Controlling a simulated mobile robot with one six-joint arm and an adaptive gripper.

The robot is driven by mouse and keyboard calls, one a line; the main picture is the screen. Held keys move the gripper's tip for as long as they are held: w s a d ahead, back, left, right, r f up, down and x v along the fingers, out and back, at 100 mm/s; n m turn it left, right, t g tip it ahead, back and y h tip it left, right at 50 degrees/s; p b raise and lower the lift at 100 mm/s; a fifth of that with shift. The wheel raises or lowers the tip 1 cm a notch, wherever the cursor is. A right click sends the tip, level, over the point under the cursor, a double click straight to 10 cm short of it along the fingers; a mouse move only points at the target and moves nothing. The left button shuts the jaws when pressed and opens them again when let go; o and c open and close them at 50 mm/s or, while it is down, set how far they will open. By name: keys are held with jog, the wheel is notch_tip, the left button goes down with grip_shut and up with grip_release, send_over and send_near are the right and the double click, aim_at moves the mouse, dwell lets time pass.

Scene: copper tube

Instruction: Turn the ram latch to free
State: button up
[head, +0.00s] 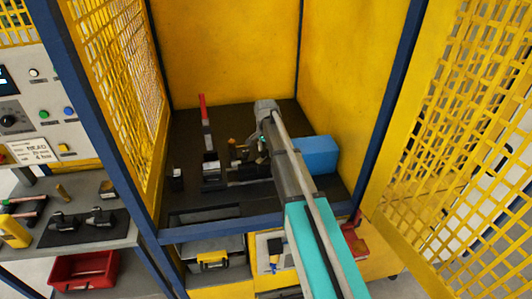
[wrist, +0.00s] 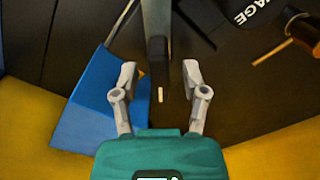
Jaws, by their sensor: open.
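My gripper (wrist: 160,78) is open and empty in the wrist view, its two fingers spread apart. A grey upright bar with a dark end (wrist: 157,45) reaches down the picture between the fingertips, with clear gaps on both sides. It may be the ram latch, but I cannot tell for sure. A small pale mark (wrist: 160,95) shows below the bar's end. In the head view my arm hides much of the dark machine (head: 240,168) and the gripper's fingers.
A brass-coloured rod (wrist: 275,52) sticks out at the right. Yellow walls and mesh doors enclose the bench.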

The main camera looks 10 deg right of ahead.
dwell(0.3)
grip_shut()
jog(key=shift+n, duration=0.4)
jog(key=n, duration=0.4)
jog(key=shift+n, duration=2.3)
